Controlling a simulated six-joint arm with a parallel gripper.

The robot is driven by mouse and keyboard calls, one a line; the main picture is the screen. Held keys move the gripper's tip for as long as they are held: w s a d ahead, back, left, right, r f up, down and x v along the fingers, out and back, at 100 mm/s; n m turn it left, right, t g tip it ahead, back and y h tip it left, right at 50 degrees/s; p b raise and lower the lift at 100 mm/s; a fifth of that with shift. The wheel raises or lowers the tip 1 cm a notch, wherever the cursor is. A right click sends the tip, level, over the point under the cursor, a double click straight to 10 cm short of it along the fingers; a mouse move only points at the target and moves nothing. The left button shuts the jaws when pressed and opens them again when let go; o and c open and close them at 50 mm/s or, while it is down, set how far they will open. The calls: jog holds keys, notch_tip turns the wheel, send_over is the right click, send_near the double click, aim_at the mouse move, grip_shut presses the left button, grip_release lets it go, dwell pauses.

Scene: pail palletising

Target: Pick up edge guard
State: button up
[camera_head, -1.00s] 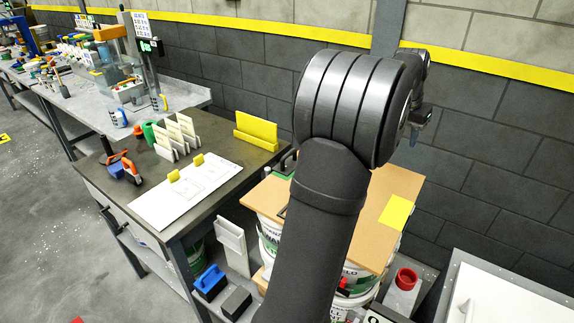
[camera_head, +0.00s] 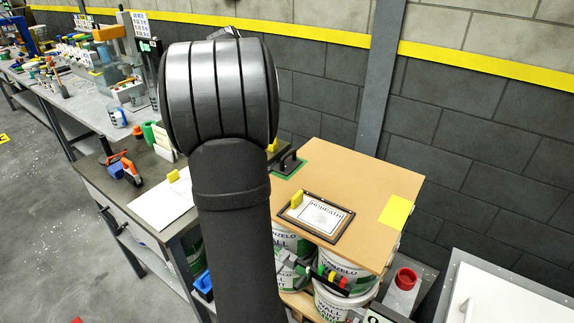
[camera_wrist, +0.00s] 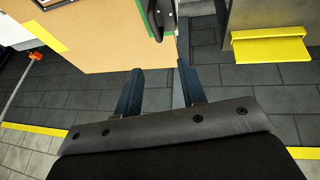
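A yellow angled piece (camera_wrist: 270,47), which looks like the edge guard, lies at the end of the dark workbench on the right of the wrist view. In the head view only a small yellow part of it (camera_head: 272,146) shows beside my arm. My gripper (camera_wrist: 160,72) is open, with its two dark fingers apart and nothing between them. It is to the left of the yellow piece in the wrist view, and not touching it. In the head view my arm hides the fingers.
A brown board (camera_head: 345,180) lies on several white pails (camera_head: 335,300). On it are a framed sheet (camera_head: 315,217), a yellow sheet (camera_head: 396,212) and a black handle (camera_head: 289,163) by a green marking. The brick wall (camera_head: 470,130) stands close behind.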

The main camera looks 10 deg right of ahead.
send_near(289, 153)
jog(key=f, duration=0.1)
jog(key=w+d+f, duration=0.1)
jog(key=f, duration=0.1)
jog(key=w+d+f, duration=0.1)
jog(key=f, duration=0.1)
jog(key=shift+w, duration=0.1)
jog(key=x, duration=0.5)
jog(key=shift+s+d, duration=0.1)
jog(key=shift+s, duration=0.2)
grip_shut()
